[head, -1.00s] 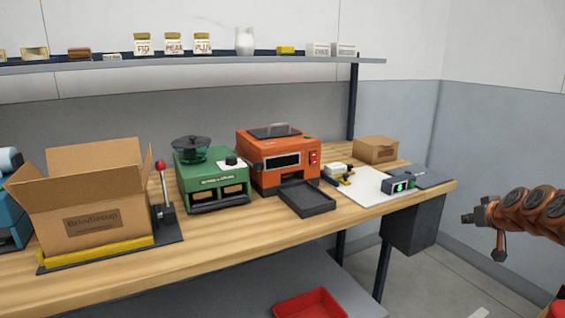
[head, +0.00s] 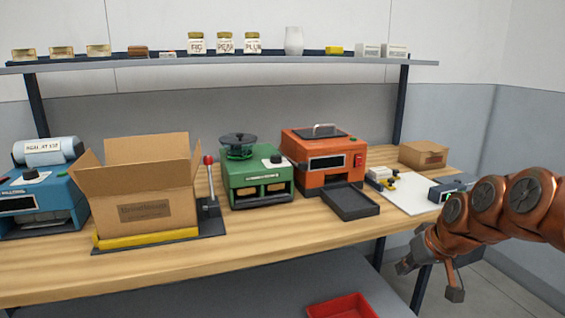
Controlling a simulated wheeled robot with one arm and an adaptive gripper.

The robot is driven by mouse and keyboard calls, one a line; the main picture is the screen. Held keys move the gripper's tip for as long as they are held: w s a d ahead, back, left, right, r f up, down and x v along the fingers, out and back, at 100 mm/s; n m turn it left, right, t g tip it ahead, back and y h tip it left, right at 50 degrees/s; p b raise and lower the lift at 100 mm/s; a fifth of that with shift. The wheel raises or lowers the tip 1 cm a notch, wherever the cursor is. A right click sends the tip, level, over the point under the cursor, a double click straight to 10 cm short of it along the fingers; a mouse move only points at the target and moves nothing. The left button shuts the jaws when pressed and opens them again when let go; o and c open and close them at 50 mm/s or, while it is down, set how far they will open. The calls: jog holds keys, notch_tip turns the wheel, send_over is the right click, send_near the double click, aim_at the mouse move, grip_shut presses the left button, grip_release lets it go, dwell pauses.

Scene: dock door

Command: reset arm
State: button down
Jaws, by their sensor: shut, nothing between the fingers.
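My gripper (head: 428,280) is at the lower right of the head view, at the end of my copper-coloured arm (head: 495,205). It is shut and empty, pointing down and to the left, in front of the right part of the wooden workbench (head: 300,228). The arm hides part of the bench's right end and some of the small items there.
An open cardboard box (head: 145,205) stands beside a red-knobbed lever (head: 209,185). Blue (head: 40,200), green (head: 257,180) and orange (head: 325,160) machines stand on the bench. A shelf (head: 220,62) holds jars. A red tray (head: 342,306) lies below.

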jog(key=s+a+f+g, duration=0.45)
jog(key=s+a, duration=0.45)
jog(key=s, duration=0.4)
jog(key=s+f+m+g+h, duration=0.1)
jog(key=s+f+g, duration=0.1)
jog(key=s, duration=0.8)
jog(key=s+f+g+h, duration=0.1)
jog(key=s+f+g, duration=0.1)
jog(key=s, duration=0.7)
jog(key=s+p+v, duration=0.2)
jog(key=p+v, duration=0.7)
jog(key=s+r+p+v, duration=0.1)
jog(key=s+p+v, duration=0.1)
jog(key=p+v, duration=0.7)
jog(key=shift+w+a+r+t, duration=0.2)
jog(key=shift+a+t, duration=0.25)
jog(key=shift+a, duration=0.3)
